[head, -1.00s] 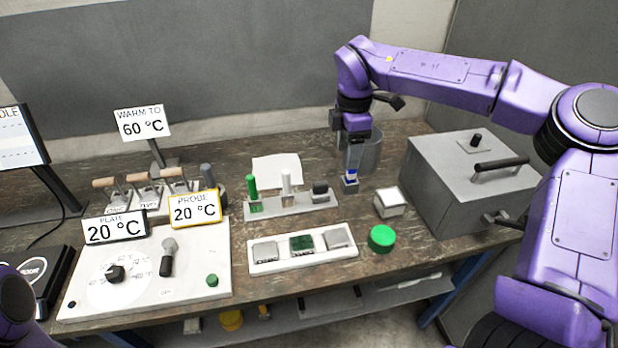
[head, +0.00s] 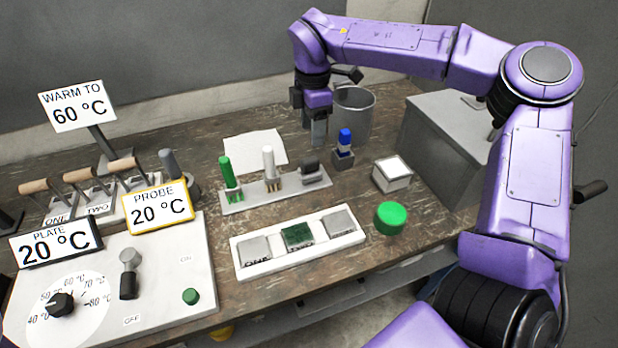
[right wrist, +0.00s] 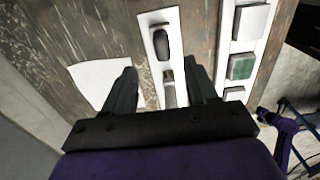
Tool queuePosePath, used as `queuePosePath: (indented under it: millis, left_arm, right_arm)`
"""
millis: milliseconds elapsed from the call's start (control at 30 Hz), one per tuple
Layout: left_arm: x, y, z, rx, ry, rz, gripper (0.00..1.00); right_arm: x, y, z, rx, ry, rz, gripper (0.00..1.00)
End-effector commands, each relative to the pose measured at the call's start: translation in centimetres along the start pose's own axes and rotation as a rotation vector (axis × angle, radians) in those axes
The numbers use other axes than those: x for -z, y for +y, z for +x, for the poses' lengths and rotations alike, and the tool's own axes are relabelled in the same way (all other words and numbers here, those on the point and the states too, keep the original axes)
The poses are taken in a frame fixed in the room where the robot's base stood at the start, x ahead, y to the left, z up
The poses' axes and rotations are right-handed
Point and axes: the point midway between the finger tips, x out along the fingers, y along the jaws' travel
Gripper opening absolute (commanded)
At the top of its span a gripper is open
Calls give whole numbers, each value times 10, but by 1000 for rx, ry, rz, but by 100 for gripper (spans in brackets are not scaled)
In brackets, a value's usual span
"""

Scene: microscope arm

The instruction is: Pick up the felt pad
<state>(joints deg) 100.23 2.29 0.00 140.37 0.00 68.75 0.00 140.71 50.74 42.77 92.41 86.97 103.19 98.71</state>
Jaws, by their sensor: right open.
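A dark grey rounded piece (head: 311,169), probably the felt pad, sits at the right end of the white rack (head: 283,191). The dark piece also shows in the right wrist view (right wrist: 162,42). The rack also holds a green-handled tool (head: 226,171) and a white-handled tool (head: 268,160). My right gripper (head: 318,142) points down above and just behind the dark piece. In the right wrist view its fingers (right wrist: 162,72) are apart and empty, with the rack below between them; the dark piece lies just beyond the fingertips. My left gripper is out of view.
A blue-topped piece (head: 344,137) stands in a small dark holder beside my right gripper. A metal cup (head: 354,108) is behind it.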

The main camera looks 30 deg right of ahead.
Motion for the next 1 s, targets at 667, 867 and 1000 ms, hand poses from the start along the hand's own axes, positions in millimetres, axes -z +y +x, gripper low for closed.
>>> queuePosePath:
  millis: [667,867,1000]
  left_arm:
    - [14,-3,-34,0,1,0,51]
    - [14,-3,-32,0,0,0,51]
    - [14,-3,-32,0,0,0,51]
  right_arm:
    - [6,-3,101,3,0,3,57]
    - [6,-2,105,0,0,3,57]
    - [6,-2,105,0,0,3,22]
